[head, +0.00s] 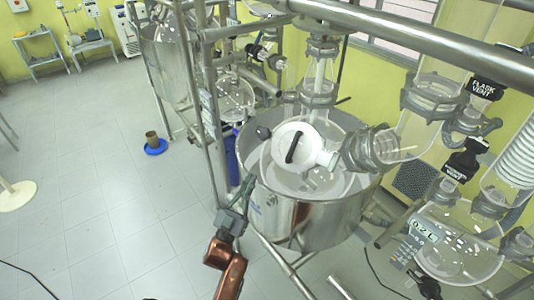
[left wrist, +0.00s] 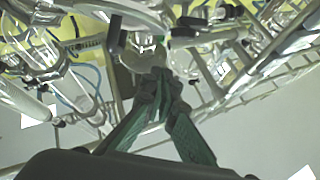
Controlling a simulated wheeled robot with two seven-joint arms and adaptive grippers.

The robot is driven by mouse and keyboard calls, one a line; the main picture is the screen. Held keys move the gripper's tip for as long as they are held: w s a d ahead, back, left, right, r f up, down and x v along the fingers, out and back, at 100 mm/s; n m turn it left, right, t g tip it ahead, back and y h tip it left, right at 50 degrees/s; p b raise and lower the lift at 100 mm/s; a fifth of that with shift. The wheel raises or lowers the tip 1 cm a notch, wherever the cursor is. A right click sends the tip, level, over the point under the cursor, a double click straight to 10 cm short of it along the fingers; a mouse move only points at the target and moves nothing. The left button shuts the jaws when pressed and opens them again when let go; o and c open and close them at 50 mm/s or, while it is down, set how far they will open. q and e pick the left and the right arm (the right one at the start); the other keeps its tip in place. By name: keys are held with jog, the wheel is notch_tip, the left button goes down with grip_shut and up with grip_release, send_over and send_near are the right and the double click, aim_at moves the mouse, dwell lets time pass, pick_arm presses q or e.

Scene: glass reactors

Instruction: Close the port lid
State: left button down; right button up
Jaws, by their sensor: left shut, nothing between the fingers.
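The port lid (head: 294,144) is a white disc with a black bar handle, above the glass reactor vessel in the head view. A white collar (head: 328,158) sits at its right edge. I cannot tell exactly how far the lid is tilted or whether it touches the port rim. My left gripper (head: 247,184) is left of and below the lid, apart from it, beside the steel vessel's outer wall. In the left wrist view its green fingers (left wrist: 160,80) meet at the tips, shut with nothing between them. My right gripper is not in view.
The steel vessel (head: 300,218) surrounds the glass reactor. Steel frame posts (head: 208,95) stand left of it, and a thick rail (head: 400,35) crosses above. Glass flasks (head: 455,240) and fittings crowd the right. The tiled floor (head: 100,190) at left is mostly clear.

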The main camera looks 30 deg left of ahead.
pick_arm(q)
jog(key=w+f+p+x, duration=0.1)
jog(key=f+p+x, duration=0.1)
jog(key=x, duration=0.9)
jog(key=shift+w+h+p, duration=0.35)
jog(key=shift+h+p, duration=0.05)
jog(key=shift+p, duration=0.3)
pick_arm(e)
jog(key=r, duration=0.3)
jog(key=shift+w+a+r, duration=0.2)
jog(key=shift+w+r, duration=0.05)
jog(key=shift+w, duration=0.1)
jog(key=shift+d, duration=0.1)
pick_arm(q)
jog(key=shift+d+f, duration=0.1)
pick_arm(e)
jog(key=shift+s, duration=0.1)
